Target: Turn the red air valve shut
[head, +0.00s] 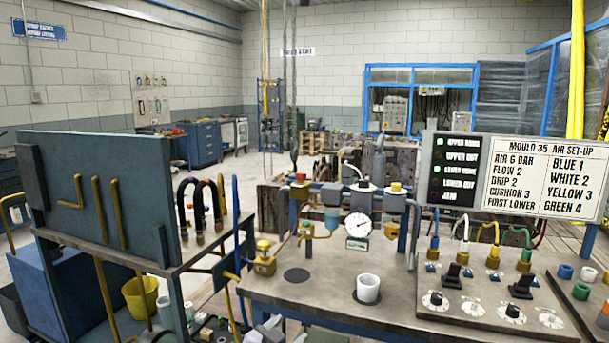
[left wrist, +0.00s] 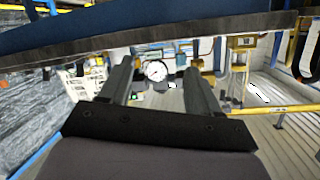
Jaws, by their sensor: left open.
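The air set-up stands on the grey bench (head: 325,302) in the head view. A small red part (head: 300,176) sits on top of the pipework's left end; I cannot tell its handle position. My right gripper is not in view.
A white cup (head: 368,289) stands on the bench. A panel with black switches and dials (head: 492,297) is at right, below a text board (head: 515,174). A blue-grey rack (head: 100,195) with hoses and a yellow bucket (head: 141,297) is at left. The bench front is partly clear.

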